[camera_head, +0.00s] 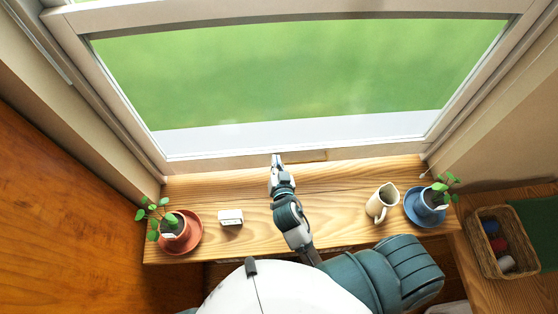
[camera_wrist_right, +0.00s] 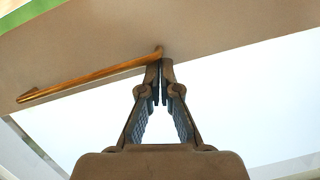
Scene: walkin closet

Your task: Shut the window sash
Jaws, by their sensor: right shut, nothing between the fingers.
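The window sash (camera_head: 290,12) has a pale frame; its rail crosses the top of the head view, with green outdoors below it. In the right wrist view a brass-coloured bar (camera_wrist_right: 90,78) runs along a beige rail (camera_wrist_right: 220,28). My right gripper (camera_head: 277,158) is shut and empty, pointing at the window's lower edge. In the right wrist view its fingertips (camera_wrist_right: 160,66) appear at the bar's right end; contact cannot be told. My left gripper is out of view.
The wooden sill (camera_head: 335,180) holds a terracotta potted plant (camera_head: 174,228), a small white block (camera_head: 230,217), a cream jug (camera_head: 381,203) and a blue potted plant (camera_head: 431,205). A basket (camera_head: 488,252) stands at right. The sill's middle is free besides my right arm.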

